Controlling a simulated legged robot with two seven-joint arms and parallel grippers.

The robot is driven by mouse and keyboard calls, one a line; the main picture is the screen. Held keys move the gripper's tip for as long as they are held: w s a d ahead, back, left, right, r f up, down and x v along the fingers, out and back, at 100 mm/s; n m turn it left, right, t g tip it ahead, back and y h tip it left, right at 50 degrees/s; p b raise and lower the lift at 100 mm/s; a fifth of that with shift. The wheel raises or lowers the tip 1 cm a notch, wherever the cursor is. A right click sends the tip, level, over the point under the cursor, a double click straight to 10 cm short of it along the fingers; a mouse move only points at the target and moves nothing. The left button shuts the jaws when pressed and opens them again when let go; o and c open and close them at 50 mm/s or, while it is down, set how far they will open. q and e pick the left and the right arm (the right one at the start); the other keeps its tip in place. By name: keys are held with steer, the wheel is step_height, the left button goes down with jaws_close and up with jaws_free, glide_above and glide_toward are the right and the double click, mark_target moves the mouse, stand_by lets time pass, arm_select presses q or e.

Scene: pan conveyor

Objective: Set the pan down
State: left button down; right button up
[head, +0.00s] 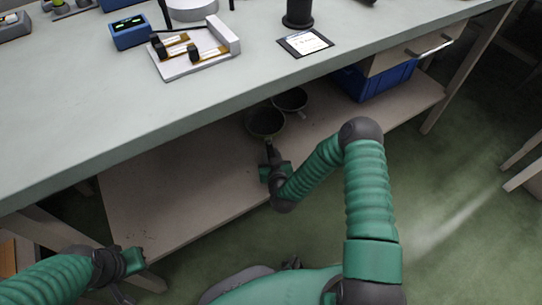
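A dark round pan (266,123) is over the lower shelf (185,180) under the table. A second dark pan (290,100) is just behind it to the right, its short handle toward me. My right gripper (269,153) reaches in under the table edge and is at the near side of the front pan. Its fingers look shut on that pan's handle, which they mostly hide. I cannot tell whether the pan touches the shelf. My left gripper (132,262) is low at the left, away from the pans, and its fingers do not show clearly.
A blue bin (378,82) stands on the shelf at the right. The shelf's left part is clear. A white fixture (195,55) stands on the table.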

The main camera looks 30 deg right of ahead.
steer(key=shift+o, duration=1.4)
steer(key=shift+r, duration=0.1)
steer(key=p+v, duration=0.6)
steer(key=v, duration=0.5)
steer(key=shift+s+a+r, duration=0.15)
steer(key=shift+s+a, duration=0.05)
steer(key=shift+s, duration=0.05)
steer(key=w+a+r+n+y, duration=0.1)
steer(key=w+a+r+n+g+y, duration=0.1)
steer(key=a+y, duration=0.1)
steer(key=shift+w+r+n, duration=0.2)
steer(key=shift+w+n, duration=0.1)
steer(key=shift+n, duration=0.1)
steer(key=s+a+r+g+y, duration=0.1)
steer(key=s+a+r+g, duration=0.1)
steer(key=s+r+g, duration=0.7)
steer(key=s+r, duration=0.5)
steer(key=s, duration=0.2)
steer(key=shift+s+a+r+n+g, duration=0.25)
steer(key=shift+r+n+g, duration=0.05)
steer(key=shift+n, duration=0.1)
